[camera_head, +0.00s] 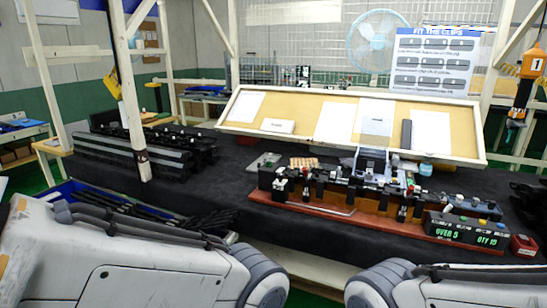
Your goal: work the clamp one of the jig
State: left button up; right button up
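The jig (330,197) is a long dark fixture with metal parts and several clamps on a reddish-brown base, on the black-covered table right of centre. Which of its clamps is clamp one I cannot tell at this size. A dark control box with a green display (468,233) sits at its right end. My two white and grey arms fill the lower left and lower right. Neither gripper is in view.
A tilted tan board (343,124) with papers stands behind the jig. Dark racks of long parts (135,152) lie at the left. A small red box (523,245) sits at the far right. A white post (128,90) rises at the left. Bare black tabletop (228,160) shows left of the jig.

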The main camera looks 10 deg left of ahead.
aim_at(304, 169)
jog(key=u, duration=0.05)
jog(key=i, duration=1.1)
